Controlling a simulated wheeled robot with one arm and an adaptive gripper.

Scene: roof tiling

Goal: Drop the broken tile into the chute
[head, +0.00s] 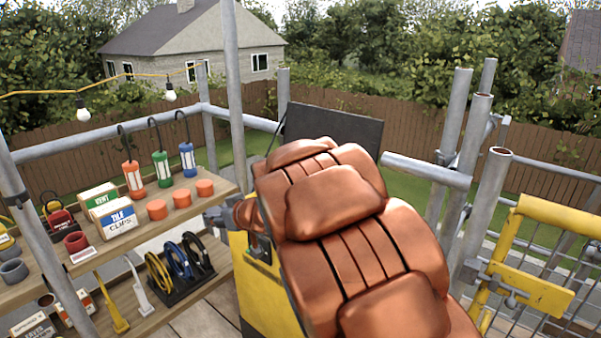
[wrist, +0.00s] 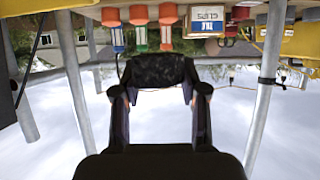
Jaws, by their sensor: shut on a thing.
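In the wrist view, which is upside down, my gripper (wrist: 160,92) is shut on a dark, speckled flat piece (wrist: 158,70), which looks like the broken tile. The piece spans the gap between the fingertips, clear of any surface.
Wooden shelves (head: 218,196) at left hold boxes, orange cups, hanging lanterns (head: 160,168) and coiled straps. Grey scaffold poles (head: 232,90) stand on both sides. A yellow mesh gate (head: 545,290) is at right. A string of bulbs (head: 170,93) hangs at upper left.

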